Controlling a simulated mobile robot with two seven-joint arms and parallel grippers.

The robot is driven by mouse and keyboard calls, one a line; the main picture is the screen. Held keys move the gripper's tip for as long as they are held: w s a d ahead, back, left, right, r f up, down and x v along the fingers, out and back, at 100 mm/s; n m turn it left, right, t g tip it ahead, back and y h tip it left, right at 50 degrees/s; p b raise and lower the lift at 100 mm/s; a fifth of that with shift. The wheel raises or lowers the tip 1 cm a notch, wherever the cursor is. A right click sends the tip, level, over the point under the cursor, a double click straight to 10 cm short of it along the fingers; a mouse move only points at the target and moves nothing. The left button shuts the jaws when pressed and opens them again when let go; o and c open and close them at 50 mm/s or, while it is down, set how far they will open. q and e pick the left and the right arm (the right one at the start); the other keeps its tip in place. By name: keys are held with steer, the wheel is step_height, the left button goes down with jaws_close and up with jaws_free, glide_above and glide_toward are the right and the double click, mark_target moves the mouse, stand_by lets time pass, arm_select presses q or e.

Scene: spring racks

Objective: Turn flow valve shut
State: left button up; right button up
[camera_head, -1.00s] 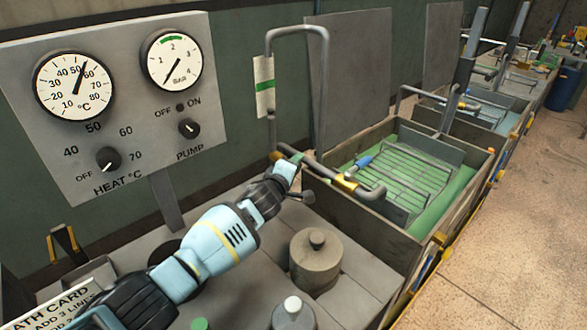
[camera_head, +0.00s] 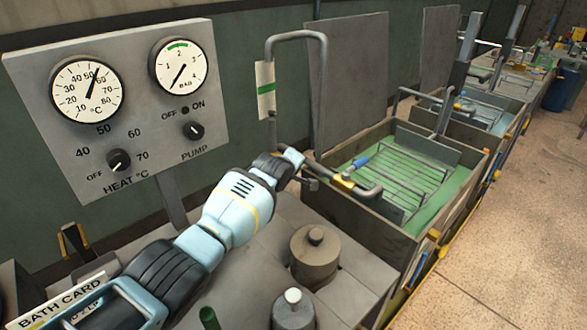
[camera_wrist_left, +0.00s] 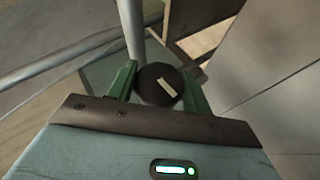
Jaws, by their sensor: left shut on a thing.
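My left gripper (camera_wrist_left: 159,72) is shut on a dark round knob (camera_wrist_left: 157,88) with a pale line across its face, seen in the left wrist view. One green finger lies on each side of it. A grey pipe rises just behind the knob. In the head view my left gripper (camera_head: 297,165) is at the pipework by the near tank, and it largely hides the knob. To its right a bent pipe carries a brass fitting (camera_head: 343,181) and a blue lever handle (camera_head: 359,163). My right gripper is not in view.
The near tank (camera_head: 480,176) holds green liquid and a wire rack. A gauge panel (camera_head: 118,110) with HEAT and PUMP knobs stands at the left. A grey lidded pot (camera_head: 315,260) and a white-capped bottle (camera_head: 293,312) are below my arm. Open floor (camera_head: 530,245) lies at the right.

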arm_select(q)
steer(key=shift+r+g+y, duration=0.15)
steer(key=shift+g+y, duration=0.25)
steer(key=shift+g, duration=0.1)
steer(key=shift+m, duration=0.3)
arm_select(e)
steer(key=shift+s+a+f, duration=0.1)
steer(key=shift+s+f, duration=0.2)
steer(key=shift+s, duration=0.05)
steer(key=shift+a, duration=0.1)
